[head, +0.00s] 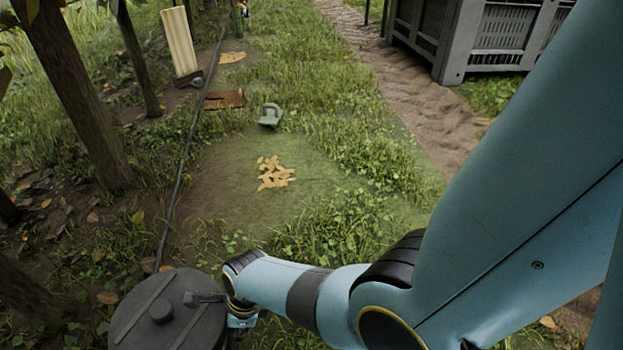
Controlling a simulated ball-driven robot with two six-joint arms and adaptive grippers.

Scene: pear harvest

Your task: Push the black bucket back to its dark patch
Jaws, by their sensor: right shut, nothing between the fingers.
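The black bucket (135,325) stands at the bottom left, upright, with a round ridged lid and a central knob. The picture's bottom edge cuts off its lower part. My right gripper (195,299) is shut and empty, its dark fingers over the right part of the lid. Whether it touches the bucket I cannot tell, as dark shows against dark. A darker, flattened patch (225,185) of ground lies ahead; I cannot tell whether this is the bucket's patch. My left gripper is not in view.
Yellow leaves (274,174) lie on the flattened ground. Beyond are a green weight-like object (270,115), a brown board (224,99) and an upright pale panel (180,42). A dark hose (182,150) and tree trunks (75,90) line the left. A grey crate (450,45) stands far right.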

